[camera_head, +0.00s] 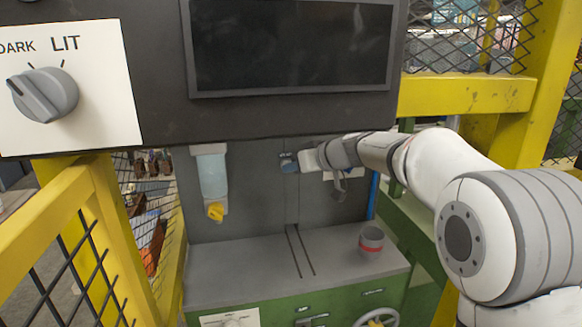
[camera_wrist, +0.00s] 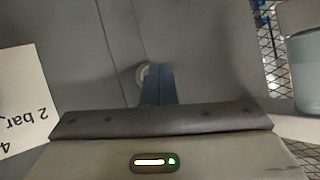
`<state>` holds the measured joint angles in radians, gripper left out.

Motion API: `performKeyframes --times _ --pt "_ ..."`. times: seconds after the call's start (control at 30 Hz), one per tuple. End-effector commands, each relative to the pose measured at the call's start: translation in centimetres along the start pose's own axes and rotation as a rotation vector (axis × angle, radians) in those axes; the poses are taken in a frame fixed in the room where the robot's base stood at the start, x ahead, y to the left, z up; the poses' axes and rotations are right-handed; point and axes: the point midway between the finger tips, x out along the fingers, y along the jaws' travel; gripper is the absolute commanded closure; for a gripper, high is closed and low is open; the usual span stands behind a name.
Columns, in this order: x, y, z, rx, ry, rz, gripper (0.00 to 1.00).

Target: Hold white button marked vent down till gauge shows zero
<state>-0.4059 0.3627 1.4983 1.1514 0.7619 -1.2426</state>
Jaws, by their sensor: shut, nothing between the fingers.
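My gripper (camera_head: 288,162) is at the grey back panel, and its blue fingers are shut and empty. In the wrist view the fingers (camera_wrist: 158,84) point at a round whitish button (camera_wrist: 142,75), which they partly cover. The fingertips are at or very near the button; I cannot tell whether it is pressed in. A white gauge plate (camera_wrist: 20,105) reading "2 bar" and "4", upside down, is cut off at the left of the wrist view. No needle shows there. In the head view my gripper and arm hide the button and the gauge's face.
A clear container (camera_head: 212,177) with a yellow end hangs left of my gripper. A grey cup (camera_head: 371,246) stands on the grey bench top (camera_head: 235,272). A dark screen (camera_head: 290,45) and a DARK/LIT knob (camera_head: 45,93) are above. Yellow fence frames (camera_head: 465,95) flank the station.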

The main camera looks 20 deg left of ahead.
Motion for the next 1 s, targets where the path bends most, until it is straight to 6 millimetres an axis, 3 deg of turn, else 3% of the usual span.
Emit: performKeyframes --times 1.0 --pt "-0.96 -0.70 0.92 -0.001 0.001 0.001 1.00"
